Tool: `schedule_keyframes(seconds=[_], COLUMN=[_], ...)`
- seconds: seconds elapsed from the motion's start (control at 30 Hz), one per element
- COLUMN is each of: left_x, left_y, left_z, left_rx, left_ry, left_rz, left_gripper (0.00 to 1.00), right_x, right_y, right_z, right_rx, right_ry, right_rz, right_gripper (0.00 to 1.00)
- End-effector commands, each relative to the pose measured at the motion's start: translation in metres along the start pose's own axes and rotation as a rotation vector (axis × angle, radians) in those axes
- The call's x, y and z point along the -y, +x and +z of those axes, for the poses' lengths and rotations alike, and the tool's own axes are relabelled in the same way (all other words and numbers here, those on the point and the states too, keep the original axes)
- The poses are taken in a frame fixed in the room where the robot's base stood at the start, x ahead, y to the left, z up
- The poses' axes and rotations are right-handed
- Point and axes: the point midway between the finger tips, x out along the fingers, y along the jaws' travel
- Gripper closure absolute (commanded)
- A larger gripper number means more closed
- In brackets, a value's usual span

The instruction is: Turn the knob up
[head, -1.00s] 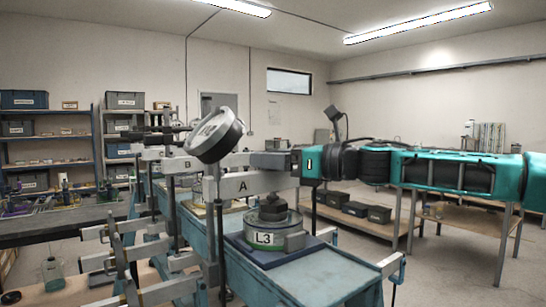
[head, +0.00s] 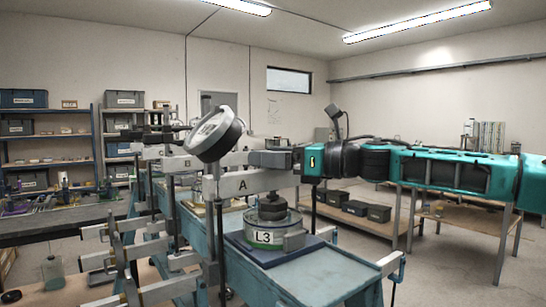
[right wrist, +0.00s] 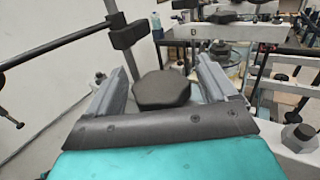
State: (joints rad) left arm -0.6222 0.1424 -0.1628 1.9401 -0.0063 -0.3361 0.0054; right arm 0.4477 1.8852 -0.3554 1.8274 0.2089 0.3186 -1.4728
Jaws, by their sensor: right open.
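My right gripper (head: 268,159) comes in from the right and points left beside the frame marked A. Its two grey fingers are apart and empty in the right wrist view (right wrist: 165,60). A dark, eight-sided knob (right wrist: 162,90) shows between the fingers there, with a visible gap on each side. My left gripper is not in view.
A tilted round dial (head: 215,134) stands just left of my gripper. The grey beam A (head: 242,184) runs close below the fingers. The blue bench (head: 310,280) lies under the frames. More frames stand behind. In the right wrist view a dark block on a post (right wrist: 127,35) rises at left.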

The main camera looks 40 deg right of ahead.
Motion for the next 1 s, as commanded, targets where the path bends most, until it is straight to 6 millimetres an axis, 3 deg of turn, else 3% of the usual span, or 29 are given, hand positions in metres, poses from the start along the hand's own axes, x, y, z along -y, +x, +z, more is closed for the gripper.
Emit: schedule_keyframes(seconds=[0.27,0.47,1.0], left_x=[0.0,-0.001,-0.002], left_y=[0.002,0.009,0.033], left_z=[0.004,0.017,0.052], left_rx=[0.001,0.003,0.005], left_ry=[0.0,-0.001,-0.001], left_rz=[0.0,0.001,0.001], left_gripper=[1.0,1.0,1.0], right_x=[-0.001,-0.001,0.001], right_y=[-0.004,-0.021,-0.112], right_z=[-0.002,-0.003,-0.002], right_rx=[-0.002,0.001,0.002], right_ry=[-0.001,-0.004,-0.003], right_rz=[0.002,0.0,-0.004], right_gripper=[0.15,0.15,0.15])
